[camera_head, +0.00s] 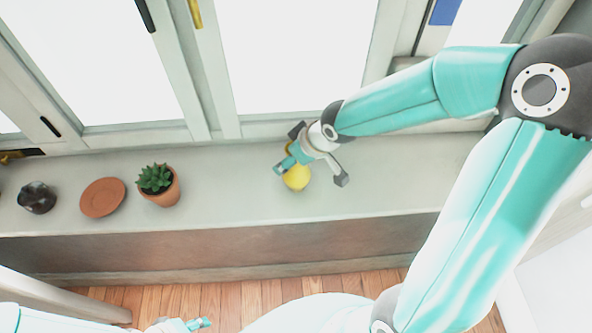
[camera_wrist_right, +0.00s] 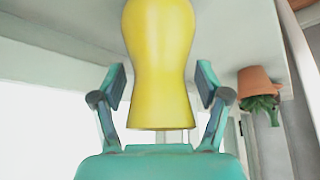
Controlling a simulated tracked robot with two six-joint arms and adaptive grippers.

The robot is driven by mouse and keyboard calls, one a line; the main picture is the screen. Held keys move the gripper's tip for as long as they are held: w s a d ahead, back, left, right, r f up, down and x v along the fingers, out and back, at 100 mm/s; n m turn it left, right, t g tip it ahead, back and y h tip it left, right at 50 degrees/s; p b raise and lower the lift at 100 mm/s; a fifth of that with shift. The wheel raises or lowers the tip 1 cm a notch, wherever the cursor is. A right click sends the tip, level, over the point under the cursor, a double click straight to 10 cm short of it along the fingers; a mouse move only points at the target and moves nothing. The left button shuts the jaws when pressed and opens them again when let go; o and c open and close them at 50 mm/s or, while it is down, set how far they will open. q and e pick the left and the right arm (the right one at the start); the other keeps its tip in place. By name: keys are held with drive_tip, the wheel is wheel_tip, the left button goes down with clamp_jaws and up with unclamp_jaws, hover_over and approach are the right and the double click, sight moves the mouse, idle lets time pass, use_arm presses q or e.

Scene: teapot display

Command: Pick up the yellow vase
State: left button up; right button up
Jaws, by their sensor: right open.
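The yellow vase (camera_head: 297,178) stands on the window ledge (camera_head: 235,205), partly hidden under my right gripper in the head view. My right gripper (camera_head: 311,175) is open above and around it, one finger at its left and the other out to its right. In the right wrist view the vase (camera_wrist_right: 160,62) is large and lies between the two open fingers (camera_wrist_right: 160,84), with a gap on both sides. My left gripper (camera_head: 190,325) shows only in part at the bottom edge of the head view, away from the ledge.
A potted succulent (camera_head: 160,185), a terracotta saucer (camera_head: 103,197) and a dark teapot-like object (camera_head: 37,197) stand on the ledge to the left. The pot also shows upside down in the right wrist view (camera_wrist_right: 256,80). Windows (camera_head: 290,60) rise behind. The ledge right of the vase is clear.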

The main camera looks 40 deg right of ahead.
drive_tip(key=shift+r, duration=0.1)
drive_tip(key=c, duration=1.4)
